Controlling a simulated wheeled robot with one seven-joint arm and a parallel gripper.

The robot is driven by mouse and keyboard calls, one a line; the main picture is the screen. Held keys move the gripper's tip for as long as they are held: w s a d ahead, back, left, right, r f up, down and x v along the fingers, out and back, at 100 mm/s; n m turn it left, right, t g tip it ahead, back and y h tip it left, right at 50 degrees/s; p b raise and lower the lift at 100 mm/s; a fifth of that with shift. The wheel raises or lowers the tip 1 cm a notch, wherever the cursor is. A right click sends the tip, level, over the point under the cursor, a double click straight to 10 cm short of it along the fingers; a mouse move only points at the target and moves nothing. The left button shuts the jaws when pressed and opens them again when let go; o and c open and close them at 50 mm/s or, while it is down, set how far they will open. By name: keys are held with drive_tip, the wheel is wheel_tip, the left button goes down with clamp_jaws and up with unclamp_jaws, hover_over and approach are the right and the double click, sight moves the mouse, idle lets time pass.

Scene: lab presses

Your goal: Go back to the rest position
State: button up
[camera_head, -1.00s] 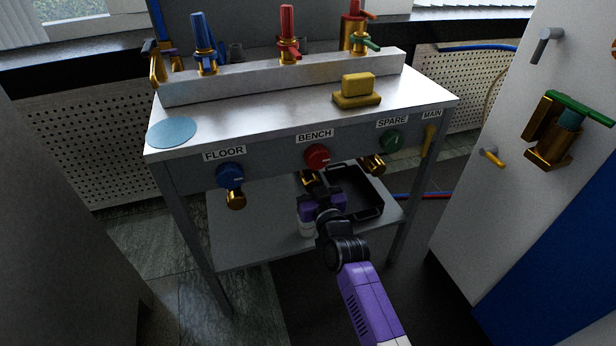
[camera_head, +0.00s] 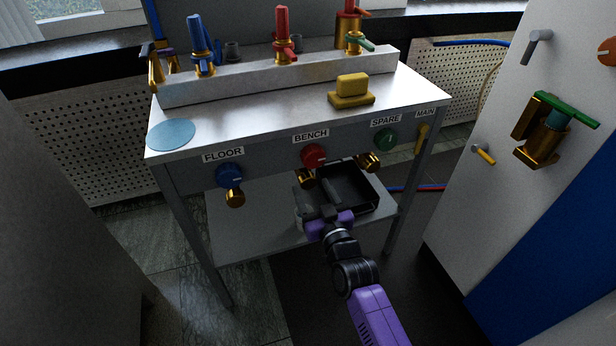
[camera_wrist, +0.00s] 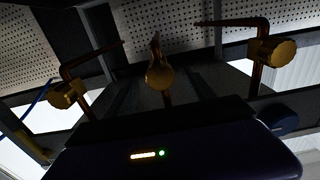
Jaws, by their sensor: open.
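My gripper (camera_head: 326,191) is in front of the bench, below the red BENCH knob (camera_head: 314,155) and over the black tray (camera_head: 358,190) on the lower shelf. Its purple body shows, with dark fingers pointing up and toward the bench. The jaws are open and I see nothing held between them. In the wrist view, the dark gripper housing with small lights fills the bottom, and brass outlets show beyond it: one at left (camera_wrist: 64,94), one in the middle (camera_wrist: 159,74), one at right (camera_wrist: 277,51).
The steel bench (camera_head: 240,110) carries blue and red taps, a yellow block (camera_head: 351,91) and a blue disc (camera_head: 171,135). Blue FLOOR knob (camera_head: 229,175) and green SPARE knob (camera_head: 386,138) flank the red one. A white cabinet (camera_head: 480,200) with a brass valve (camera_head: 540,135) stands right. Dark floor lies in front.

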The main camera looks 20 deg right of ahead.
drive_tip(key=shift+s, duration=0.65)
drive_tip(key=s+r+g, duration=0.2)
drive_tip(key=s+r, duration=0.2)
drive_tip(key=s, duration=2)
drive_tip(key=s+r+g, duration=0.1)
drive_tip(key=s+r, duration=0.2)
drive_tip(key=s, duration=2)
wheel_tip(320, 180, up, 29)
drive_tip(key=p, duration=2.9)
drive_tip(key=shift+s+f, duration=0.2)
drive_tip(key=shift+s, duration=0.2)
